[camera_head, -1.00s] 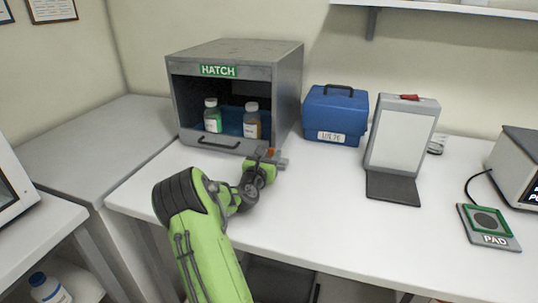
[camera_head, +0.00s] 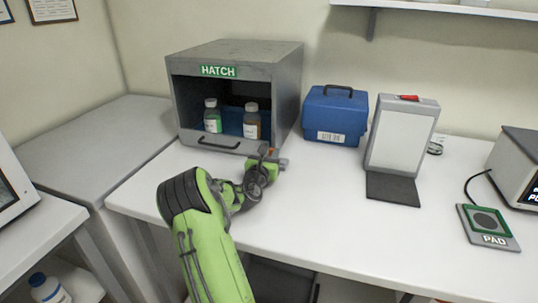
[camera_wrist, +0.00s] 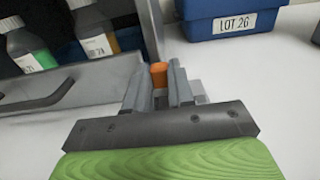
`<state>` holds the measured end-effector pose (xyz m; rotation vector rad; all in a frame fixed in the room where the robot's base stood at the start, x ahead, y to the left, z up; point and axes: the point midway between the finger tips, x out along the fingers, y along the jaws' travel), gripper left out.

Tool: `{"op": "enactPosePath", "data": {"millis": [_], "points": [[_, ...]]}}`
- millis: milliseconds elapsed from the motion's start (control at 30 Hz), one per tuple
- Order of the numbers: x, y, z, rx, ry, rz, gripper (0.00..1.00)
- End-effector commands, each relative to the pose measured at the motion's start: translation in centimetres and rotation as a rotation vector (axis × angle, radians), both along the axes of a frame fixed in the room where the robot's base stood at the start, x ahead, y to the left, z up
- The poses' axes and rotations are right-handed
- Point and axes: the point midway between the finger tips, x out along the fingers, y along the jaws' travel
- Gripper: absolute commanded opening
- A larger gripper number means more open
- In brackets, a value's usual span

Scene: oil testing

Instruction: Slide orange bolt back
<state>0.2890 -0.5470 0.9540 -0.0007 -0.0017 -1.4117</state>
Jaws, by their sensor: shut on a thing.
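The orange bolt (camera_wrist: 159,75) shows as a small orange knob between the fingertips of my gripper (camera_wrist: 160,80) in the wrist view. My gripper is shut on it. In the head view my gripper (camera_head: 268,158) is at the lower right front corner of the grey hatch box (camera_head: 288,90), and the bolt is mostly hidden there by the gripper. The hatch's front panel (camera_head: 190,141) with a dark handle is low, and the opening above it is uncovered. Two bottles stand inside, one with a green label (camera_head: 212,118) and one brownish (camera_head: 252,122).
A blue case (camera_head: 335,115) stands right of the hatch; it also shows in the wrist view (camera_wrist: 200,18). A white board on a stand (camera_head: 402,140) and a pad (camera_head: 488,228) are farther right. The white table (camera_head: 330,215) is clear in front.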

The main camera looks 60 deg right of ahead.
Motion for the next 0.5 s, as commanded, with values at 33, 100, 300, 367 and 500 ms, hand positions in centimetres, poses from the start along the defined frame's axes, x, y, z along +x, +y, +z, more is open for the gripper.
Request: {"op": "enactPosePath", "data": {"millis": [33,100,300,367,500], "points": [[-1.0,-0.2,0.2,0.002,0.006,-0.006,0.00],[-2.1,-0.4,0.2,0.002,0.006,-0.006,0.00],[-3.6,-0.6,0.1,0.002,0.002,-0.004,0.00],[-3.7,-0.6,0.1,0.002,0.002,-0.005,0.00],[-3.7,-0.6,0.0,0.001,0.003,-0.006,0.00]]}}
